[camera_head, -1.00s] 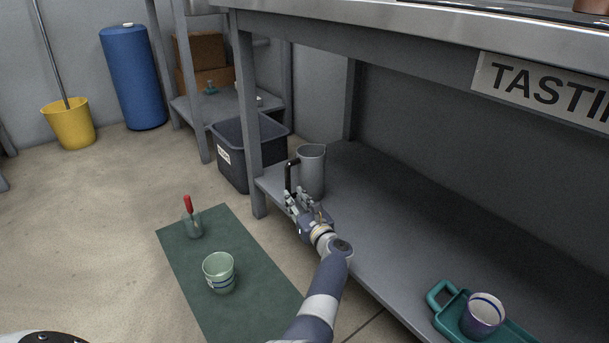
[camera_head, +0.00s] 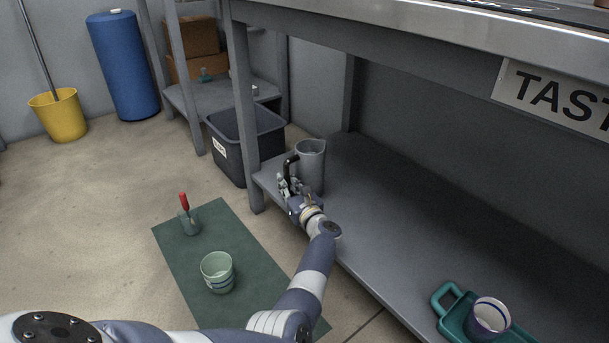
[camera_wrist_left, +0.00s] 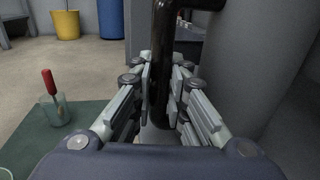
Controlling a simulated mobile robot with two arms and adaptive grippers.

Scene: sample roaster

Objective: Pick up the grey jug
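The grey jug (camera_head: 311,170) stands upright on the lower shelf near its left end, with its black handle facing left; the handle also shows upright in the wrist view (camera_wrist_left: 162,50). My left gripper (camera_head: 290,184) is at the handle. In the wrist view its fingers (camera_wrist_left: 162,85) lie close along both sides of the handle and look shut on it. The jug's body fills the right of that view. The jug's base is partly hidden behind the gripper. My right gripper is not in view.
A shelf post (camera_head: 246,120) and a dark bin (camera_head: 228,158) stand left of the jug. A green mat (camera_head: 188,262) on the floor holds a pale cup (camera_head: 218,273) and a glass with a red-handled tool (camera_head: 188,222). A teal tray (camera_head: 452,318) with a cup (camera_head: 487,317) is at right. The shelf's middle is clear.

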